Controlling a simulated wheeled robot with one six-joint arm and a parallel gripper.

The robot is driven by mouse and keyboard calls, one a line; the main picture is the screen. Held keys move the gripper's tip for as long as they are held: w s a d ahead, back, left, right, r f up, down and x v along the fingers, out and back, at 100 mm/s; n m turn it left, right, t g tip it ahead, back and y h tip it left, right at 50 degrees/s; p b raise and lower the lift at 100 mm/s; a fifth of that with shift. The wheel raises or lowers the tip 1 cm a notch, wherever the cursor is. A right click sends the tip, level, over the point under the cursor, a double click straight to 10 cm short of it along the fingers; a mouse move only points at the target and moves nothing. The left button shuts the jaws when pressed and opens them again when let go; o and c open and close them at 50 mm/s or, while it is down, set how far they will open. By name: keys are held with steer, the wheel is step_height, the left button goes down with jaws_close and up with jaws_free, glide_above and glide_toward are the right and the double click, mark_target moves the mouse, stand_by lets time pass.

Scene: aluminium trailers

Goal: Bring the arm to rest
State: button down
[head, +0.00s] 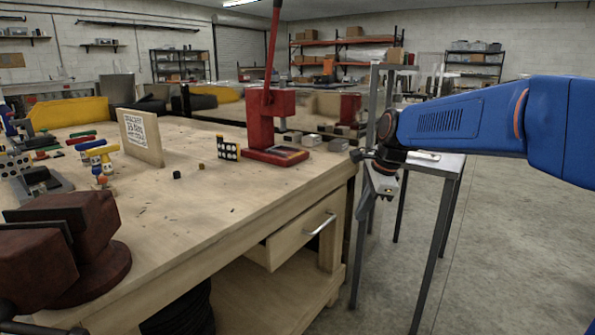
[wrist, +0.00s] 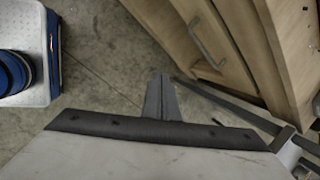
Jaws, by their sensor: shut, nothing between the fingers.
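My blue arm (head: 460,122) reaches in from the right edge of the head view, roughly level. My gripper (head: 364,212) hangs from its end, pointing down, just off the right end of the wooden workbench (head: 215,215). In the wrist view my gripper's dark fingers (wrist: 161,90) are together, with nothing held, above the concrete floor.
A drawer (head: 300,232) stands partly open in the bench, near my gripper; its handle also shows in the wrist view. A metal-legged stand (head: 447,168) is right behind the gripper. A red press (head: 270,125) and a dark red vise (head: 65,245) stand on the bench. Floor at right is clear.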

steer(key=s+d+f+n+h, duration=0.1)
steer(key=s+d+f+n, duration=0.2)
steer(key=s+n, duration=0.3)
steer(key=s+d+f+n+t, duration=0.1)
steer(key=s+d+f+n, duration=0.2)
steer(key=s, duration=1.3)
steer(key=s+d+f+n+h, duration=0.1)
steer(key=s+d+f+n, duration=0.3)
steer(key=s+n, duration=0.4)
steer(key=shift+s+d+n+h, duration=0.3)
steer(key=shift+s+d, duration=0.35)
steer(key=shift+s, duration=0.95)
